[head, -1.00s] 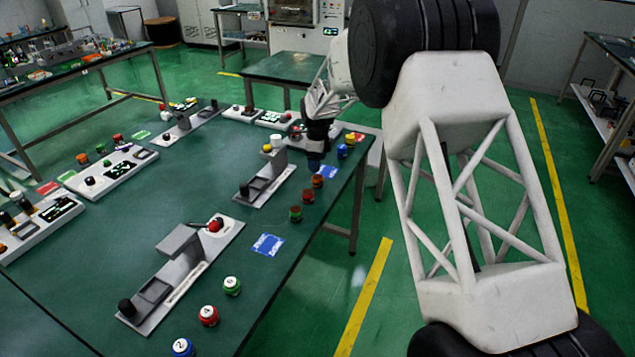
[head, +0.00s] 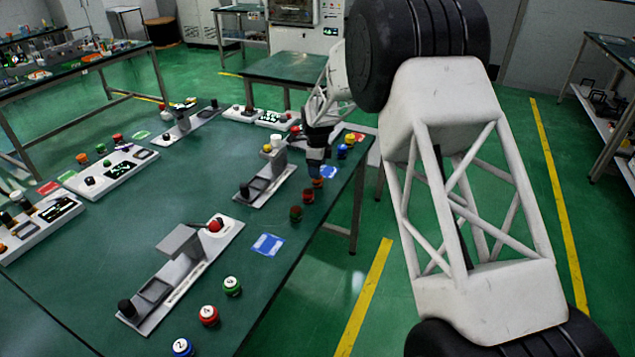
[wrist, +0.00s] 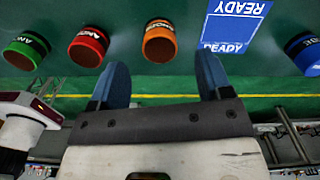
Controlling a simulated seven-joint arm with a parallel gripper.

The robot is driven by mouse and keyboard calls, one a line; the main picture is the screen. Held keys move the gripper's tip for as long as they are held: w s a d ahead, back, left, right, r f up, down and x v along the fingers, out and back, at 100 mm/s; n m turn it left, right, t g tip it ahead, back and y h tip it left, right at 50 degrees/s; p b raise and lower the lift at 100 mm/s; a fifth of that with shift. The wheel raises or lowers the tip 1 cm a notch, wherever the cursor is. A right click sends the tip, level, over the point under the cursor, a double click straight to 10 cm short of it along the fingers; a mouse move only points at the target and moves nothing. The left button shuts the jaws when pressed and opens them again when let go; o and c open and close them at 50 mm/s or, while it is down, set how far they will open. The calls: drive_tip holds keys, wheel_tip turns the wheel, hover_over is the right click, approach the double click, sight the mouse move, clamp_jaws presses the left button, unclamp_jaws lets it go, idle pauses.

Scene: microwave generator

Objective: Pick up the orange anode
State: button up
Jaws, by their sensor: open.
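The orange anode (wrist: 160,41) is a short orange cylinder with a dark lettered band, at the top middle of the wrist view. My gripper (wrist: 163,72) is open and empty. Its two blue fingers sit to the left and right of the anode's line, with the anode beyond the tips and not clasped. In the head view my gripper (head: 316,168) is over the right edge of the table, and the anode is largely hidden at its tips.
A red anode (wrist: 88,47) and a green anode (wrist: 27,52) stand to the left in the wrist view. A blue READY card (wrist: 235,22) lies to the right, then a blue cylinder (wrist: 303,52). A device with a grey block (head: 265,185) stands left of my gripper in the head view.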

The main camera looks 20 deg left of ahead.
drive_tip(key=shift+f, duration=2.5)
drive_tip(key=c, duration=1.2)
drive_tip(key=shift+o, duration=0.2)
drive_tip(key=shift+r, duration=0.2)
drive_tip(key=shift+a+r, duration=0.1)
drive_tip(key=shift+r, duration=0.45)
wheel_tip(320, 180, up, 2)
drive_tip(key=shift+r, duration=0.15)
drive_tip(key=s+d+r, duration=0.1)
drive_tip(key=s+d, duration=0.8)
drive_tip(key=s, duration=0.4)
drive_tip(key=shift+d, duration=0.25)
drive_tip(key=shift+r, duration=0.1)
drive_tip(key=shift+a, duration=0.15)
